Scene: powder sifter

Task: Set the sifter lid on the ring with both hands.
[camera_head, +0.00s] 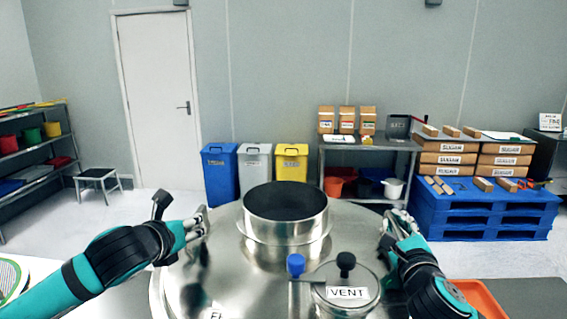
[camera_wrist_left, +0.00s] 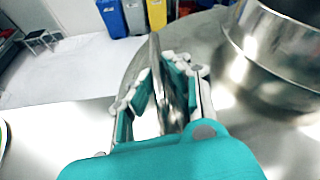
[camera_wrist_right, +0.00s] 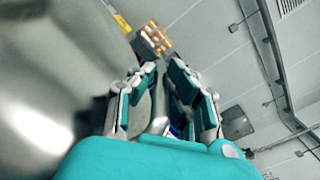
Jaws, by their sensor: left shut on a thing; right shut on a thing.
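The sifter lid (camera_head: 215,265) is a wide shiny steel disc in front of me in the head view. It carries an upright steel collar with a dark opening (camera_head: 287,205) and a round port marked VENT (camera_head: 347,294). My left gripper (camera_head: 202,220) is at its left side, shut on a thin steel part, which shows between the fingers in the left wrist view (camera_wrist_left: 165,90). My right gripper (camera_head: 397,222) is at its right side, shut on a metal part seen in the right wrist view (camera_wrist_right: 159,112). I cannot make out the ring; whether the lid touches it is hidden.
A blue knob (camera_head: 296,264) and a black knob (camera_head: 346,262) stand up near the vent. An orange tray (camera_head: 478,297) is at the right front, a green-rimmed mesh disc (camera_head: 12,279) at the left edge. Bins, a shelf and a blue pallet (camera_head: 485,222) stand farther back.

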